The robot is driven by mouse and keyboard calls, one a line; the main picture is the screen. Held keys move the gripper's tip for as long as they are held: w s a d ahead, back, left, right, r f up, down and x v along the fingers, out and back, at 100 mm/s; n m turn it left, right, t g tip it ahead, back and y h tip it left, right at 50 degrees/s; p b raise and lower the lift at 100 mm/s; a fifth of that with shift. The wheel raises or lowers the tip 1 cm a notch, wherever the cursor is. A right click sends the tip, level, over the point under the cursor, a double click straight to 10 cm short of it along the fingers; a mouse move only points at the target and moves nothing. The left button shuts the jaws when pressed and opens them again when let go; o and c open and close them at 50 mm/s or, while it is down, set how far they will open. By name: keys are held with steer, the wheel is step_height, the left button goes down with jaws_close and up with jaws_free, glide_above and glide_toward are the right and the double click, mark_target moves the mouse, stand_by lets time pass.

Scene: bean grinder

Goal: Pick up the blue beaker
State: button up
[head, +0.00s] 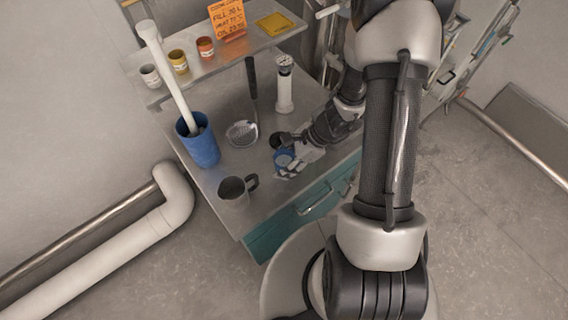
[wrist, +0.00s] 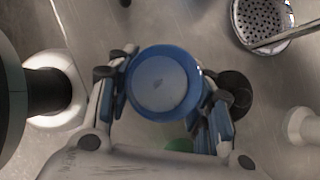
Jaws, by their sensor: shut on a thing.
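The blue beaker (head: 283,157) is at the front right of the steel worktop, partly hidden by my gripper in the head view. The wrist view looks down into its round blue rim and paler inside (wrist: 163,84). My gripper (head: 288,163) reaches it from the right; in the wrist view the fingers (wrist: 166,92) are shut on its two sides. I cannot tell whether its base touches the worktop.
A larger blue container (head: 203,150) with a long white rod stands at left. A metal mug (head: 233,194) is at the front, a strainer (head: 242,134) behind it. A white gauge device (head: 285,88) stands behind the beaker. A shelf (head: 220,61) with small pots overhangs the back.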

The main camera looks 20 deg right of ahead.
steer(key=shift+c, duration=1.3)
steer(key=shift+r, duration=0.15)
